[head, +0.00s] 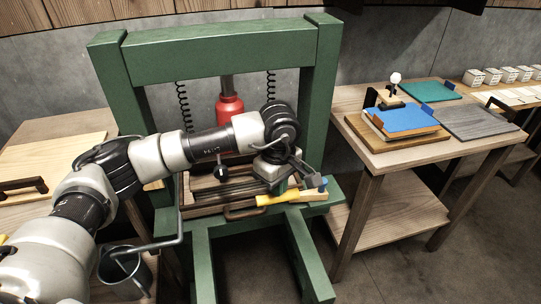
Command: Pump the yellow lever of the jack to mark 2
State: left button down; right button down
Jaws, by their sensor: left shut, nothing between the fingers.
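The red jack (230,106) stands upright inside the green press frame (215,56), partly hidden behind my left arm. A yellow piece (274,200), which looks like the lever, lies low at the front right of the frame, nearly level. A pale block with a blue tip adjoins its right end. My left gripper (297,184) reaches across the frame and points down just above the yellow piece. It is shut and empty; I cannot tell whether it touches the piece. No numbered marks can be read. My right gripper is not in view.
A wooden table (350,100) at the right holds a blue-topped stack (402,119), a green board (430,91) and a grey board (482,122). A wooden tray with a dark handle (245,212) sits in the frame. A metal bucket (145,275) stands at the lower left.

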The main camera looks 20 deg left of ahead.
aim_at(277, 199)
pick_arm(q)
notch_tip(277, 199, down, 4)
jog(key=b, duration=0.3)
jog(key=shift+f, duration=0.25)
jog(key=shift+r, duration=0.35)
notch_tip(277, 199, up, 14)
jog(key=p, duration=0.7)
notch_tip(277, 199, down, 11)
jog(key=b, duration=0.9)
jog(key=shift+f, duration=0.15)
notch_tip(277, 199, up, 12)
jog(key=p, duration=0.6)
jog(key=shift+f, duration=0.25)
